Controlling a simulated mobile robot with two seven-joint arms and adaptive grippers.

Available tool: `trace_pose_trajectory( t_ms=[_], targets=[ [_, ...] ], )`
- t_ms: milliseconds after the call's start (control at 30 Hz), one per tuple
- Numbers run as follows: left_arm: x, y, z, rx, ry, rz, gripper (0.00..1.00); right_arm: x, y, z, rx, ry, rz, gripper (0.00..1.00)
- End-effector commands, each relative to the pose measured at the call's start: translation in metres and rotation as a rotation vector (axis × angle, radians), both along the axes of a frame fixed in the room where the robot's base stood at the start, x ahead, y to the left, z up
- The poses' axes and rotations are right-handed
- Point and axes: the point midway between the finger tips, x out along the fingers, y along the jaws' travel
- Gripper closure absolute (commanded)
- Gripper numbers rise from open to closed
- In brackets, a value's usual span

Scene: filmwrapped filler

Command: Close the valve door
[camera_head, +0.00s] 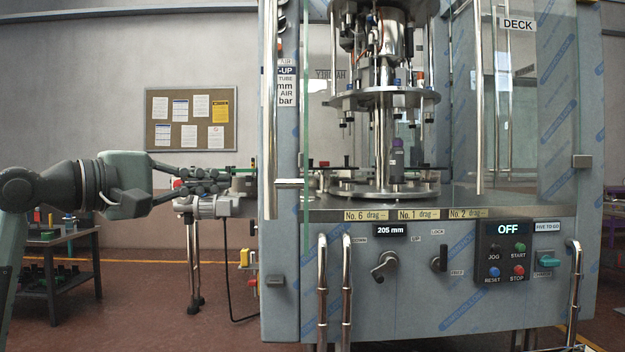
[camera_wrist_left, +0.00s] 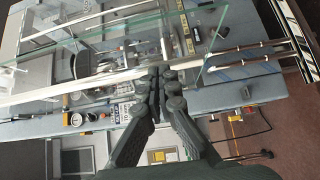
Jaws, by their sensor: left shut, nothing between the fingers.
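The filling machine (camera_head: 440,265) stands in the middle of the head view. A clear glass door pane (camera_head: 305,130) shows nearly edge-on at the machine's left front, with a long vertical metal bar (camera_head: 270,110) beside it. No label marks which pane is the valve door. My left gripper (camera_head: 228,180) is shut and empty, left of this bar. In the left wrist view its fingertips (camera_wrist_left: 163,78) are close to the glass pane (camera_wrist_left: 100,55) and a metal bar (camera_wrist_left: 60,88); I cannot tell whether they touch. My right gripper is not in view.
Another glass pane with vertical handles (camera_head: 480,90) is at the machine's right. The control panel (camera_head: 503,253) reads OFF. Chrome rails (camera_head: 322,290) stick out at the front. A conveyor end (camera_head: 215,207) is below my left gripper. A small dark table (camera_head: 60,245) stands at the left.

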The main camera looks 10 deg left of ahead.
Motion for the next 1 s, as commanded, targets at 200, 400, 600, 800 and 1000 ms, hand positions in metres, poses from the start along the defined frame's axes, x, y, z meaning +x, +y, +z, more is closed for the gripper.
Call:
trace_pose_trajectory(
  t_ms=[200, 400, 600, 800, 1000],
  targets=[
    [0.01, -0.006, 0.001, -0.001, 0.0, -0.001, 1.0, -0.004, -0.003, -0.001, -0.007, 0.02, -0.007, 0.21],
    [0.043, -0.025, 0.001, -0.003, 0.002, -0.003, 1.0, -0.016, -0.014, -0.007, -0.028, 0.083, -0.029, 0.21],
    [0.08, -0.046, 0.001, -0.003, 0.001, -0.002, 1.0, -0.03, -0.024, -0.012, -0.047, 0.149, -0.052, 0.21],
    [0.093, -0.073, 0.001, 0.001, -0.003, -0.003, 1.0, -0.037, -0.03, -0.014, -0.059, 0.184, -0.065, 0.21],
    [0.097, -0.087, 0.0, 0.0, 0.0, -0.001, 1.0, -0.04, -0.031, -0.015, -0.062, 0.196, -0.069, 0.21]
  ],
)
